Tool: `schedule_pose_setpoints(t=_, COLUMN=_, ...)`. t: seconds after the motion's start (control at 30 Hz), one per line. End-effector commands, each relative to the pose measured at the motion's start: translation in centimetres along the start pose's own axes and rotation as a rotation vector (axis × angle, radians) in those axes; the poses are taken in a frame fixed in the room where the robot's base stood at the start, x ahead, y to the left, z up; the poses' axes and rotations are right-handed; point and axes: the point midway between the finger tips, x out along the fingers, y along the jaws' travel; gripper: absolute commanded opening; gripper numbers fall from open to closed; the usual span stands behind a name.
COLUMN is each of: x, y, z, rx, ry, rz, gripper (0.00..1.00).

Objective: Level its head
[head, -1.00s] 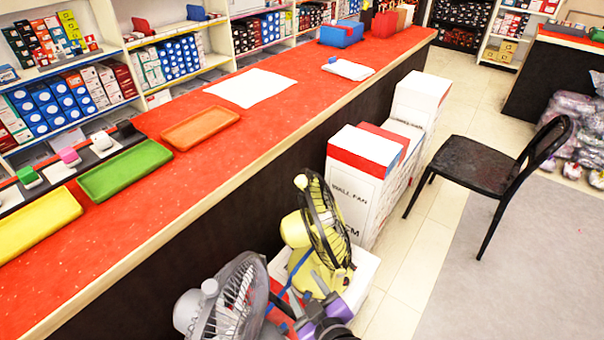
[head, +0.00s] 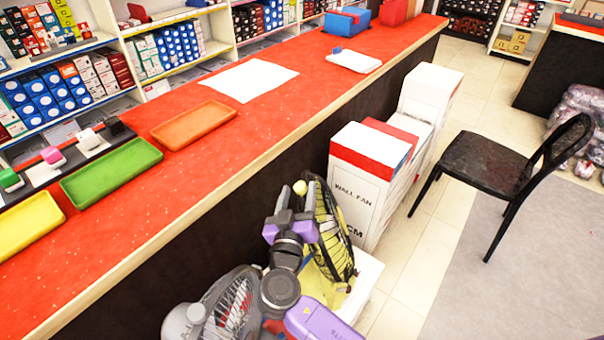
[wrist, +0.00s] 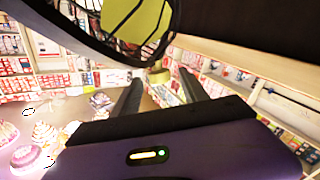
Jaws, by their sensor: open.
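A yellow fan (head: 342,238) with a dark round cage stands low beside the counter, partly hidden by my arm. Its cage leans in the head view, top to the left of its bottom. A round yellow knob shows behind the cage top. A grey fan (head: 232,302) stands nearer, left of my arm. In the wrist view my gripper (wrist: 160,86) is open, with a small yellow-green piece beyond and between the fingertips. The yellow fan's cage (wrist: 134,22) looms close above. I see no contact.
The long red counter (head: 300,100) runs along the left, with green (head: 110,171) and orange (head: 193,124) trays on it. White wall-fan boxes (head: 362,185) stand just behind the yellow fan. A black chair (head: 485,165) stands right; tiled floor between is clear.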

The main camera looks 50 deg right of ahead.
Motion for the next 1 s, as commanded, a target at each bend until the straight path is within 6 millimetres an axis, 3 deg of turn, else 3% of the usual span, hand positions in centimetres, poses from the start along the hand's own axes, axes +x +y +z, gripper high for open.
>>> schedule_pose_setpoints(t=0.3, x=4.6, y=0.0, z=-0.1, rx=0.0, ry=0.0, rz=0.001, gripper=0.52)
schedule_pose_setpoints(t=0.7, x=5.5, y=0.0, z=0.0, rx=0.0, ry=0.0, rz=-0.002, gripper=0.52)
schedule_pose_setpoints(t=0.73, x=5.5, y=0.0, z=0.0, rx=0.0, ry=0.0, rz=-0.002, gripper=0.5)
schedule_pose_setpoints(t=1.0, x=5.5, y=0.0, z=0.0, rx=0.0, ry=0.0, rz=-0.002, gripper=0.0)
